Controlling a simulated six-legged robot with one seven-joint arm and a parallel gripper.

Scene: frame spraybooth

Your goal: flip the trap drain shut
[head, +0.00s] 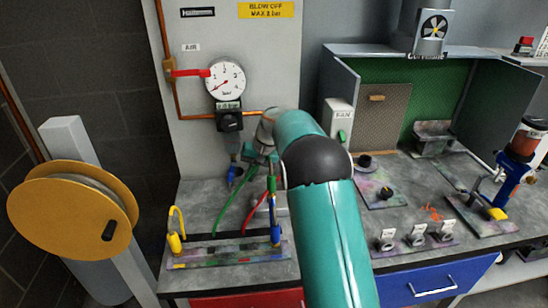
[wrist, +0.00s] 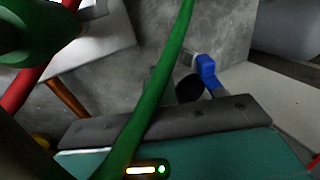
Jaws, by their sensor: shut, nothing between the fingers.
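A small blue lever (head: 238,171), which looks like the trap drain handle, sits low on the back panel below the regulator (head: 229,122). It also shows as a blue elbow-shaped piece in the wrist view (wrist: 207,72), beside a dark round part (wrist: 189,88). I cannot tell whether the drain is open or shut. My gripper (head: 258,153) is shut and empty, just right of the blue lever in the head view and partly hidden by my arm. In the wrist view, its teal body and dark bar cross the bottom, with the lever beyond them; contact is not clear.
A green hose (head: 232,205) crosses close in front of the wrist camera; a red hose (head: 255,211) runs beside it. A pressure gauge (head: 225,80) and red-handled valve (head: 190,73) are above. A rack (head: 226,250) stands at the bench front.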

